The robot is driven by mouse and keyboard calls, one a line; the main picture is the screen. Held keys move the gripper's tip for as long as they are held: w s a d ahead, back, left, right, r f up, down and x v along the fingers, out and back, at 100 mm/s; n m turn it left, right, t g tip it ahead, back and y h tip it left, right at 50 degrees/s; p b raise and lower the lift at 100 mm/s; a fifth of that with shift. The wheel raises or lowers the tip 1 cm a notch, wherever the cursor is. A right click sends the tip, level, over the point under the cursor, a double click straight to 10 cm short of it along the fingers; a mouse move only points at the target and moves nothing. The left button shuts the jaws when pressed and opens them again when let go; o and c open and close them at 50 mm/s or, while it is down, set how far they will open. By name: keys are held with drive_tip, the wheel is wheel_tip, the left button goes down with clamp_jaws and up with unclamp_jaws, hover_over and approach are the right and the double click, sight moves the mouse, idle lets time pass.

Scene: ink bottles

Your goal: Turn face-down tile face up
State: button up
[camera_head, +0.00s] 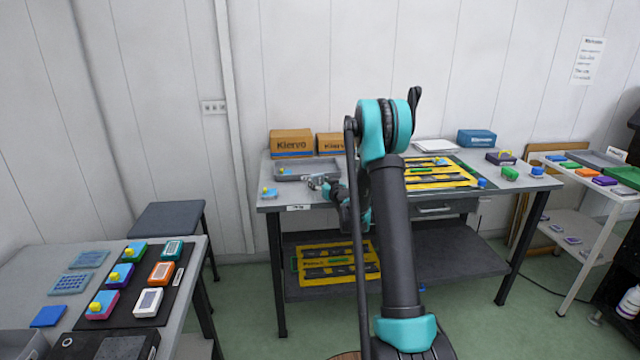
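No tile can be clearly picked out as the face-down one. On the left table, two flat blue-grey patterned pieces (72,283) lie on the grey top, with a plain blue flat piece (48,316) nearer the front. On the middle table, a yellow board with dark strips (440,180) lies to the right of my arm, partly hidden by it. My gripper (318,182) is small in view, at the front right of a shallow grey tray (292,174). Its fingers are too small to tell whether they are open or hold anything.
A black mat (122,318) on the left table holds several coloured blocks. Cardboard boxes (292,142) stand behind the tray. A white cart (604,198) at right carries coloured blocks.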

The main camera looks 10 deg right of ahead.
drive_tip(key=o, duration=0.3)
drive_tip(key=shift+o, duration=0.2)
drive_tip(key=v, duration=1.2)
